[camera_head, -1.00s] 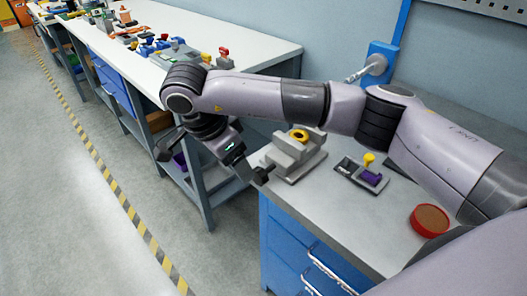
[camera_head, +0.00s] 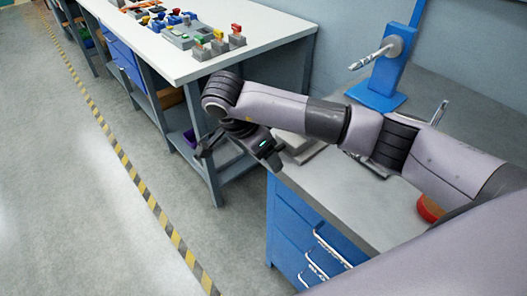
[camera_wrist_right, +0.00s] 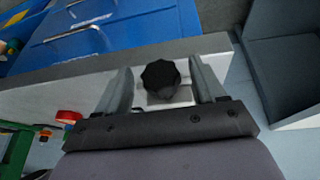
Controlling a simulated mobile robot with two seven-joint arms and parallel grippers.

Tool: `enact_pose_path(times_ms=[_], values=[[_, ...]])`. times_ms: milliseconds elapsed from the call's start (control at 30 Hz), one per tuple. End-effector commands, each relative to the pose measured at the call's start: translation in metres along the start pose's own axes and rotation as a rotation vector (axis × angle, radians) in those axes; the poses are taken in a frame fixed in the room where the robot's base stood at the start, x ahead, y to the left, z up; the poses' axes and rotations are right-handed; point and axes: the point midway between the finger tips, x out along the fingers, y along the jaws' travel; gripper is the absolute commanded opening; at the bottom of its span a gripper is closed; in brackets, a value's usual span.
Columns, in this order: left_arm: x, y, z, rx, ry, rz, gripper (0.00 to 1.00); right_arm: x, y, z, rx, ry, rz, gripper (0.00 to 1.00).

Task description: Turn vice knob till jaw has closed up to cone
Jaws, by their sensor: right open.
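The black ridged vice knob (camera_wrist_right: 160,76) shows in the right wrist view, between the two fingers of my right gripper (camera_wrist_right: 160,68). The fingers are apart, with gaps on both sides of the knob. In the head view the right gripper (camera_head: 238,157) is at the end of the bench, beside the grey vice (camera_head: 306,150). The jaw and cone are hidden in both views. My left gripper is not in view.
A blue stand with a drill bit (camera_head: 384,78) is at the back of the bench (camera_head: 345,205). A red round container (camera_head: 430,208) sits near its right side. Blue drawers (camera_head: 305,235) are below. A white-topped bench (camera_head: 190,65) with small parts stands behind left.

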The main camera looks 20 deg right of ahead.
Motion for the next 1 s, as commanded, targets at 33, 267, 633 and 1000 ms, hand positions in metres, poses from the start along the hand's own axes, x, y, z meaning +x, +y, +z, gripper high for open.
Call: enact_pose_path(times_ms=[33,267,633,1000], values=[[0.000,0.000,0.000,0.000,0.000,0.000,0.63,0.000,0.000,0.000,0.000,0.000,0.000,0.69],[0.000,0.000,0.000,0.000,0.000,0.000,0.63,0.000,0.000,0.000,0.000,0.000,-0.001,0.59],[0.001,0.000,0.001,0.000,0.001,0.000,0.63,0.000,0.000,0.000,0.002,-0.001,-0.010,0.13],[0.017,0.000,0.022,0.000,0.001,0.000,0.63,0.005,0.002,0.001,0.064,-0.010,-0.162,0.13]])
